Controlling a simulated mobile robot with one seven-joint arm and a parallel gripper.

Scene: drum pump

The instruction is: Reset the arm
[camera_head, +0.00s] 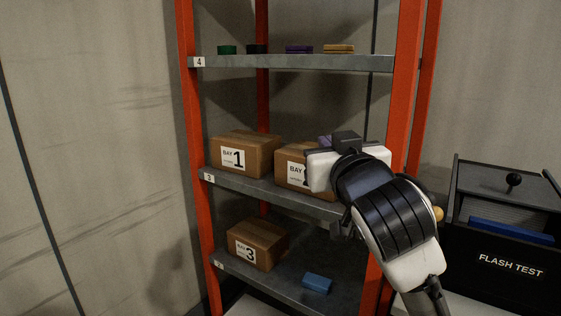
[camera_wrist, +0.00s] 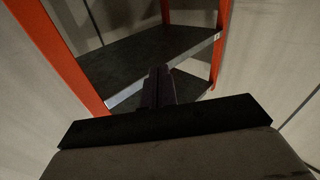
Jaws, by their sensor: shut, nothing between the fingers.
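My arm (camera_head: 390,215) reaches up from the lower right in the head view, in front of the right side of an orange-and-grey shelf rack (camera_head: 290,63). Its white and black end covers part of the BAY 2 box (camera_head: 291,170). In the wrist view my gripper (camera_wrist: 158,72) shows as dark fingers close together, shut and empty, with shelf boards (camera_wrist: 140,55) beyond them. In the head view the fingers are mostly hidden behind the arm, and I cannot tell how far they are from the shelf.
The BAY 1 box (camera_head: 245,153) is on the middle shelf. The BAY 3 box (camera_head: 257,243) and a blue block (camera_head: 317,283) are on the lower shelf. Several small coloured items sit on the top shelf. A black FLASH TEST unit (camera_head: 505,262) stands at right.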

